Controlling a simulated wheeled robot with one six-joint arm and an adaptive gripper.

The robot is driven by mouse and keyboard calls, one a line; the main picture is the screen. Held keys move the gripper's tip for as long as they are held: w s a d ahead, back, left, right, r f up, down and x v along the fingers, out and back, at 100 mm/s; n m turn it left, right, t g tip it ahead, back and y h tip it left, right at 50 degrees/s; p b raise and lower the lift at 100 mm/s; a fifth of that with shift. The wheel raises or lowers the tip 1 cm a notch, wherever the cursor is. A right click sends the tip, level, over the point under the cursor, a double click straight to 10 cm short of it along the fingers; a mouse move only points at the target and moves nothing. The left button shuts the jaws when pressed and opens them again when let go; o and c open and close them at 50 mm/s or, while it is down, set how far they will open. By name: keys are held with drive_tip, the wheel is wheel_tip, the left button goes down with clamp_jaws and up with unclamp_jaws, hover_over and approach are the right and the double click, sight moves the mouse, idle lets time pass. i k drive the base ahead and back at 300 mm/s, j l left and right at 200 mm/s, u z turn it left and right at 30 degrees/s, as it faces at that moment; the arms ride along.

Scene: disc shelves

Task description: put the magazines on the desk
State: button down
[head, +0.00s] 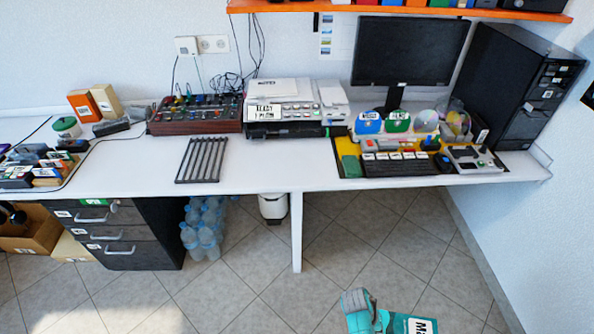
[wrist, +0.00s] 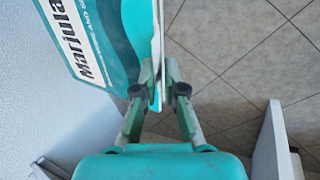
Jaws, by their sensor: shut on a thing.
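The white desk (head: 265,170) runs along the wall in the head view. A teal magazine (head: 422,325) with a white label starting "Ma" shows at the bottom edge, in my gripper (head: 382,320), over the floor in front of the desk. In the wrist view the magazine (wrist: 118,45) reads "Marjula" and hangs tilted at upper left. My gripper (wrist: 160,75) is shut on its edge there. Much of the magazine lies outside both views. I make out no other magazine for certain.
A grey slatted rack (head: 201,160) lies on the desk, with bare surface on both sides. Keyboard (head: 400,165), monitor (head: 408,50) and computer tower (head: 512,85) fill the right. A mixer (head: 195,115) and printer (head: 285,110) stand behind. Water bottles (head: 203,228) stand underneath; the tiled floor in front is clear.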

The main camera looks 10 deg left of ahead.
sight(124, 163)
drive_tip(key=i+j+z, duration=0.3)
drive_tip(key=i, duration=0.15)
drive_tip(key=i+j+z, duration=0.1)
drive_tip(key=j+z, duration=0.15)
drive_tip(key=j, duration=0.6)
drive_tip(key=j+z, duration=0.25)
drive_tip(key=j, duration=0.6)
drive_tip(key=j+z, duration=0.25)
drive_tip(key=j, duration=0.6)
drive_tip(key=k+j+z, duration=0.1)
drive_tip(key=j+z, duration=0.15)
drive_tip(key=j, duration=0.6)
drive_tip(key=k+j, duration=1.1)
drive_tip(key=k, duration=0.25)
drive_tip(key=k+u, duration=0.3)
drive_tip(key=k, duration=0.2)
drive_tip(key=k+j+u, duration=0.25)
drive_tip(key=k, duration=0.2)
drive_tip(key=k+j+u, duration=0.15)
drive_tip(key=k+u, duration=0.15)
drive_tip(key=k, duration=0.15)
drive_tip(key=k+j+u, duration=0.25)
drive_tip(key=i+j, duration=0.1)
